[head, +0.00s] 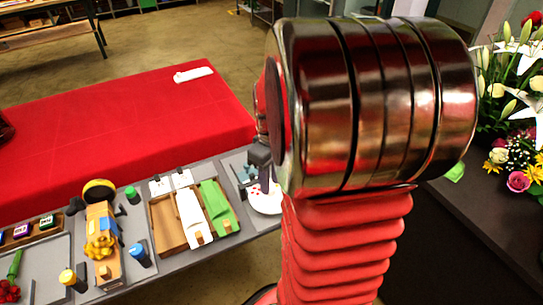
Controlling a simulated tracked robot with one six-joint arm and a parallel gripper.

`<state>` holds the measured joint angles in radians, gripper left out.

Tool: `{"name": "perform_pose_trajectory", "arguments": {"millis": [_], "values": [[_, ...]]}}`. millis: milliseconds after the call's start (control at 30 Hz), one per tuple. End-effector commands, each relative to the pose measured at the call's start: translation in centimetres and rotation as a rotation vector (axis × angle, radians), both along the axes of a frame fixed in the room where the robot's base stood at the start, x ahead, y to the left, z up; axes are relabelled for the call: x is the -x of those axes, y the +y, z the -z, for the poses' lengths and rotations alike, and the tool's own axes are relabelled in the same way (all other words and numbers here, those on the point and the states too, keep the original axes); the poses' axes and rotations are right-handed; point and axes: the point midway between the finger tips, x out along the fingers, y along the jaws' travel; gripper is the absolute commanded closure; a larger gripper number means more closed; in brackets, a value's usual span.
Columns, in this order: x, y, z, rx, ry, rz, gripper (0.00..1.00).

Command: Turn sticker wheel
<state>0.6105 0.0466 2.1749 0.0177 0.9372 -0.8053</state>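The sticker wheel (267,203) appears as a white disc with small red marks at the right end of the grey work table. My large metal arm joint and red ribbed sleeve hide its right side. My gripper (264,180) seems to be the dark grey part at the left edge of my arm, over or beside the back of the wheel. Most of it is hidden behind the arm. I cannot tell whether its fingers are open or shut, or whether they touch the wheel.
Left of the wheel, a wooden tray (168,222) holds white and green pieces. Further left are a blue bottle (140,256), a yellow-capped bottle (72,280) and red roses (9,291). A red-covered table (120,125) stands behind. Flowers (518,180) stand on a dark counter (480,225) at right.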

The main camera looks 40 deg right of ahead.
Motion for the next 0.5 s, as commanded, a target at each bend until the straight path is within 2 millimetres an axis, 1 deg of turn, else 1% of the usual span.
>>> {"name": "perform_pose_trajectory", "arguments": {"millis": [33,500], "values": [[-0.1,-0.1,-0.9,0.002,-0.003,0.0,0.69],[0.0,-0.2,-9.0,0.002,-0.001,0.0,0.69]]}}
